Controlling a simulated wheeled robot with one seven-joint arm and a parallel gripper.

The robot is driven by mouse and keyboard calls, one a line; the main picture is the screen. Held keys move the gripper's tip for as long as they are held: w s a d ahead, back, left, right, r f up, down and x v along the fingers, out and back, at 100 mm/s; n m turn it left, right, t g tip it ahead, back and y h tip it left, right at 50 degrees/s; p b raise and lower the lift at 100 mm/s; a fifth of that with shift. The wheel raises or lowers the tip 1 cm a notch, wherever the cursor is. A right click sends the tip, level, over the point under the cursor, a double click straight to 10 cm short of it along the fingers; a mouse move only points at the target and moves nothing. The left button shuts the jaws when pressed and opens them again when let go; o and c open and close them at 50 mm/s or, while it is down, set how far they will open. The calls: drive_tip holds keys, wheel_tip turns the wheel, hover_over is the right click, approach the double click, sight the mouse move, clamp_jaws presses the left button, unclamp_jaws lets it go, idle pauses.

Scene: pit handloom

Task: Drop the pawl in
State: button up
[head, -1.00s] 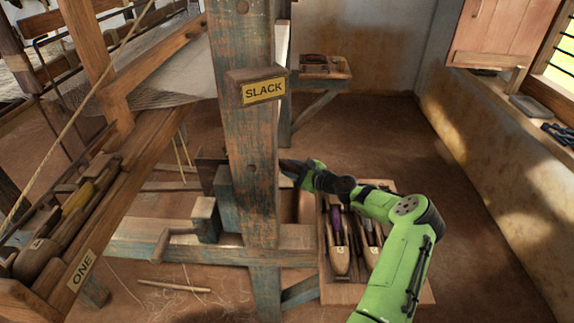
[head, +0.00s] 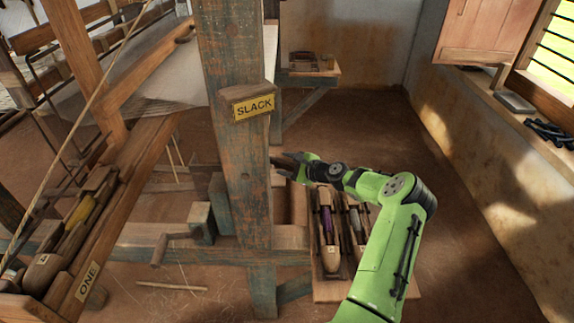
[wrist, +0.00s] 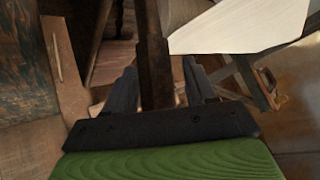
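My gripper (head: 280,162) is just right of the blue-and-brown wooden post (head: 245,170), below its SLACK plate (head: 253,106). In the wrist view, my gripper's two dark fingers (wrist: 158,88) are apart. A rust-brown upright bar (wrist: 154,65) stands between them in the picture, with a gap on its right and a narrower one on its left. It may be the pawl; I cannot tell for certain, nor how deep it sits between the fingers. The lower end of the bar is hidden by the gripper body. The head view does not clearly show the pawl.
Below my arm is a wooden tray (head: 331,291) with shuttles. A ledge marked ONE (head: 88,281) is at left. Open floor (head: 455,220) lies to the right.

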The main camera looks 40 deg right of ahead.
drive_tip(key=p+v, duration=0.2)
drive_tip(key=v, duration=1.3)
drive_tip(key=shift+s, duration=0.35)
